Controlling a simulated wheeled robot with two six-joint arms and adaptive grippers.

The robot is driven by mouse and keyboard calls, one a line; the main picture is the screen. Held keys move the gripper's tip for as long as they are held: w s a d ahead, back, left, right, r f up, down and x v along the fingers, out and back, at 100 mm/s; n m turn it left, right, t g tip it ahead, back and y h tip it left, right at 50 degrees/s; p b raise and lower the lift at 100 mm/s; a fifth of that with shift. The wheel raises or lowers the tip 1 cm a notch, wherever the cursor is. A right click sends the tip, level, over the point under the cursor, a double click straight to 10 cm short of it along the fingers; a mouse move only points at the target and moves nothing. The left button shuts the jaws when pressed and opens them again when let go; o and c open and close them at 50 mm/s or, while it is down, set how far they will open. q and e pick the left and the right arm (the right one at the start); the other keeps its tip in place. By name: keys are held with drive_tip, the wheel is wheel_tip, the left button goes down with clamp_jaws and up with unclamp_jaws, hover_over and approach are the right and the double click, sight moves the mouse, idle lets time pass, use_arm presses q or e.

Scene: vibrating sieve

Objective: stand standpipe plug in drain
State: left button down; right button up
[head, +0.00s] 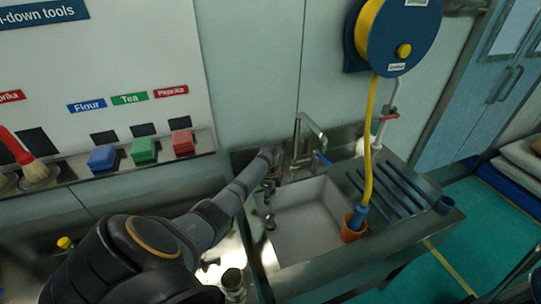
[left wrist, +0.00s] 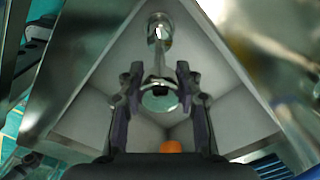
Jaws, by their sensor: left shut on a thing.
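My left gripper (head: 270,188) is over the left side of the sink (head: 305,215). It is shut on the standpipe plug (head: 270,219), a shiny metal piece hanging below the fingers. In the left wrist view, the gripper (left wrist: 158,72) has its fingers on either side of the plug's shaft, and a shiny disc of the plug (left wrist: 160,99) shows between them. The plug is above the sink's floor. I cannot pick out the drain for sure in either view. My right gripper is out of view.
A tap (head: 310,135) stands behind the sink. A ribbed draining board (head: 390,190) lies farther right. The sink basin's middle is clear.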

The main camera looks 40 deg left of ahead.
use_arm(q)
drive_tip(key=shift+f, duration=0.35)
idle(0.6)
drive_tip(key=c, duration=0.8)
unclamp_jaws()
wheel_tip(320, 180, up, 12)
idle(0.4)
